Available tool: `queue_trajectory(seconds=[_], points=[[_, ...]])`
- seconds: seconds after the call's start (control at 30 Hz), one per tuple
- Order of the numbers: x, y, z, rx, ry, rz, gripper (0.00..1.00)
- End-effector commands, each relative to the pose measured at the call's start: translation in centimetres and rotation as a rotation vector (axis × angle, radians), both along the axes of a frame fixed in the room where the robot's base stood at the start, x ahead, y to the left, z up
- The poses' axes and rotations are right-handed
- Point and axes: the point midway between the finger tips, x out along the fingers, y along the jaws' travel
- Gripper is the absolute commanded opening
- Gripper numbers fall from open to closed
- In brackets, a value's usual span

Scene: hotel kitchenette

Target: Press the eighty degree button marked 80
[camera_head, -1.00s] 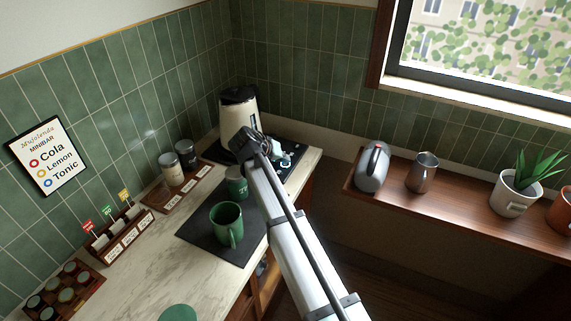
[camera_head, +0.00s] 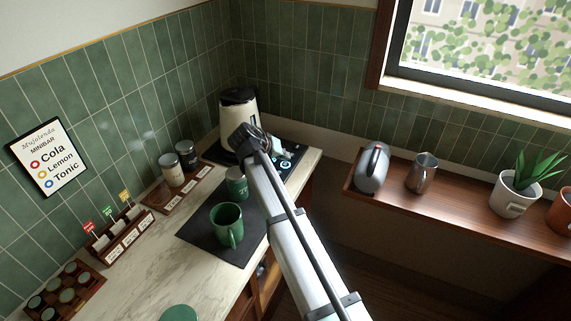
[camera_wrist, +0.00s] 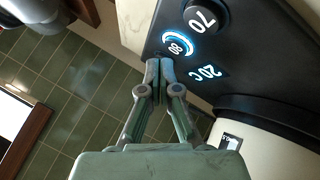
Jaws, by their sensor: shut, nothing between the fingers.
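The 80 button (camera_wrist: 176,45) has a glowing blue-white ring and sits on the black kettle base, beside the larger 70 button (camera_wrist: 205,17). A small display reading 20C (camera_wrist: 208,71) is next to it. My gripper (camera_wrist: 160,62) is shut and empty, its fingertips close to the lower edge of the 80 button; I cannot tell whether they touch it. In the head view the glowing ring (camera_head: 286,163) shows on the base (camera_head: 296,150), and my arm partly hides the area. The cream kettle (camera_head: 232,113) stands on the base.
Jars (camera_head: 187,155) and a wooden rack (camera_head: 122,236) line the tiled wall. A shelf at right holds a jug (camera_head: 422,173) and a plant (camera_head: 520,185).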

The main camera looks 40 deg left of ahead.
Motion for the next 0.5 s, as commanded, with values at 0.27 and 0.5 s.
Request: queue_trajectory(seconds=[0.27,0.5], points=[[0.0,0.0,1.2,0.000,-0.001,0.001,0.00],[0.0,0.0,3.4,0.001,-0.001,0.000,0.00]])
